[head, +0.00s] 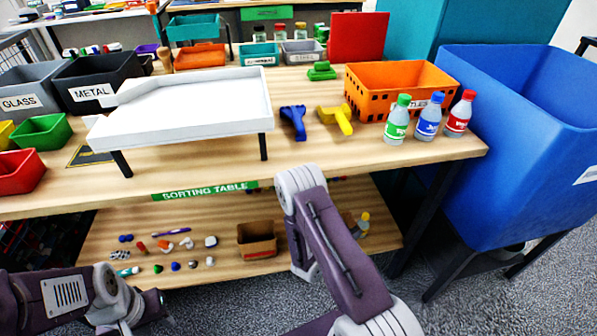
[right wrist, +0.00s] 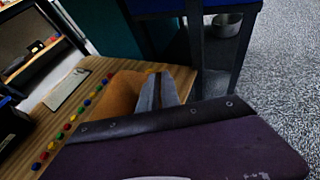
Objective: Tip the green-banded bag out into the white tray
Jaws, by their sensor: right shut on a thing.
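The white tray (head: 200,105) stands on dark legs on the sorting table in the head view, and its floor looks bare. In the right wrist view my right gripper (right wrist: 158,92) has its grey fingers shut on a brownish-orange, bag-like thing (right wrist: 122,95). No green band shows on it, so I cannot confirm it is the green-banded bag. In the head view my right arm rises in front of the table, and its gripper is hidden. My left arm is at the bottom left of that view, with no fingers showing.
Green, blue and red-capped bottles (head: 428,120), an orange crate (head: 395,80), a blue tool (head: 294,120) and a yellow tool (head: 338,117) are right of the tray. A big blue bin (head: 510,150) stands at the right. The lower shelf holds a cardboard box (head: 257,240) and small items.

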